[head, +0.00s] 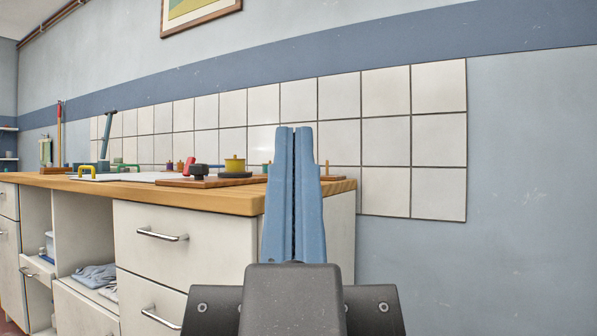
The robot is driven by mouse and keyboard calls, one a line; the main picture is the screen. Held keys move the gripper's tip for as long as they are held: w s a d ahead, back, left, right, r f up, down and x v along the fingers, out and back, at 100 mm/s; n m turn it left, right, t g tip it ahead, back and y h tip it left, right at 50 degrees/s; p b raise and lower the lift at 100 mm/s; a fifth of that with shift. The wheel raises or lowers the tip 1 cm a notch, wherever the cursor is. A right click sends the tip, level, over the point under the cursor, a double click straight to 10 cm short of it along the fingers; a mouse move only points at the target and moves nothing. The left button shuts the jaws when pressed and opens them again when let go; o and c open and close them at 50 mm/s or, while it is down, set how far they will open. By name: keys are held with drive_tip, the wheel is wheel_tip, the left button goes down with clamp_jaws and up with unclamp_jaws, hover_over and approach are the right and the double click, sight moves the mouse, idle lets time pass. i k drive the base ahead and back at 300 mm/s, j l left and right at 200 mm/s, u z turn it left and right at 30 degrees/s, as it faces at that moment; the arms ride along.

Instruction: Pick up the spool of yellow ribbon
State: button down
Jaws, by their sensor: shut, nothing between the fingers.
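A yellow cylinder (235,165) with a small knob or peg at its top stands on the wooden counter; it looks like the spool of yellow ribbon, but it is too small to be certain. It is upright on a dark round base (234,173). My gripper (293,130) points upward in the foreground, its two blue fingers shut together and empty. In the picture the gripper is to the right of the yellow cylinder and apart from it. The fingers hide part of the counter's right end.
The wooden counter top (226,199) runs left over white drawers (170,232). A peg on a base (327,171) is at the right end.

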sight(231, 165)
drive_tip(key=i, duration=1)
